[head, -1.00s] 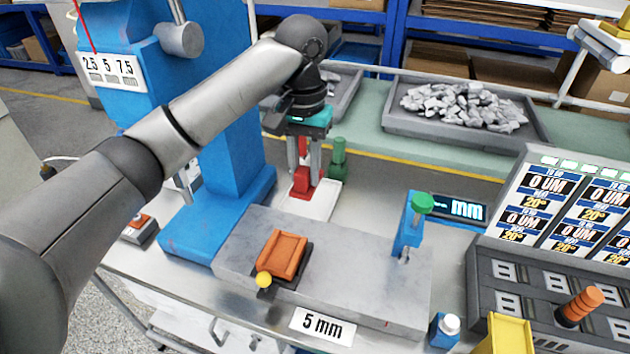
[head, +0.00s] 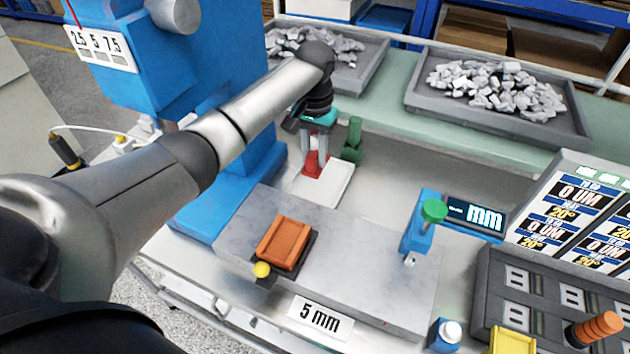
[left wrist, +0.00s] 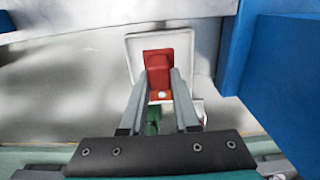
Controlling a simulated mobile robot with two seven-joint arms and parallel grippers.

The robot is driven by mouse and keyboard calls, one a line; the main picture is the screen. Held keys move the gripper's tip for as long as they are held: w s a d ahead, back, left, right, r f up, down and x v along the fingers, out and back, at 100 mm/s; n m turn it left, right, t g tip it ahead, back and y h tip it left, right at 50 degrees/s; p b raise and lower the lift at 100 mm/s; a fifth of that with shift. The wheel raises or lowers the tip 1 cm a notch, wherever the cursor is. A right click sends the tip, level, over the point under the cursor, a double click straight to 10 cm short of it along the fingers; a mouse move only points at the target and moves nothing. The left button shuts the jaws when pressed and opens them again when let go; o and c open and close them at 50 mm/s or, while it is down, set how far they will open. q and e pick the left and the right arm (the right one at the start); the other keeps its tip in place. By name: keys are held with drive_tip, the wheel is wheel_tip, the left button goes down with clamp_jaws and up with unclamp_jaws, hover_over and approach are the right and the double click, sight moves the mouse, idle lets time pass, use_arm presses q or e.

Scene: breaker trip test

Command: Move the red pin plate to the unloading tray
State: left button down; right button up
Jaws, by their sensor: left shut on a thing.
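The red pin plate (head: 314,166) is at the back of the steel table, over the rear part of a flat white plate (head: 325,188). My left gripper (head: 317,155) reaches down from above and is shut on it. In the left wrist view the red pin plate (left wrist: 158,66) shows between the two fingers (left wrist: 160,92), with the white plate (left wrist: 205,50) behind it. I cannot tell whether the red piece touches the white plate. No tray is labelled as the unloading tray. My right gripper is out of view.
A green piece (head: 352,140) stands close right of the gripper. A blue press (head: 225,150) rises at left. A grey slab (head: 370,262) carries an orange block (head: 284,243). Grey trays (head: 425,98) of metal bits lie behind. Bare table lies right of the white plate.

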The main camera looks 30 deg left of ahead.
sight(315, 152)
use_arm(q)
wheel_tip(315, 152, down, 4)
drive_tip(key=shift+f+b, duration=0.1)
drive_tip(key=shift+b, duration=0.2)
drive_tip(key=shift+f+b, duration=0.45)
drive_tip(key=shift+f, duration=1.45)
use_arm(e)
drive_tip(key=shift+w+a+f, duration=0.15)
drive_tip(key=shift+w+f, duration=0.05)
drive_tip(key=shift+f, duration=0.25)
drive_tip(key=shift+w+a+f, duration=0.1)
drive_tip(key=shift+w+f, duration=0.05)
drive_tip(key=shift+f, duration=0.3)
use_arm(q)
drive_tip(key=shift+f, duration=0.2)
drive_tip(key=c, duration=0.6)
unclamp_jaws()
drive_tip(key=shift+c, duration=0.2)
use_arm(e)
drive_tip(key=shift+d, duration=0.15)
use_arm(q)
drive_tip(key=shift+r, duration=0.15)
wheel_tip(315, 152, up, 12)
drive_tip(key=shift+r+p, duration=0.1)
drive_tip(key=shift+p, duration=1.1)
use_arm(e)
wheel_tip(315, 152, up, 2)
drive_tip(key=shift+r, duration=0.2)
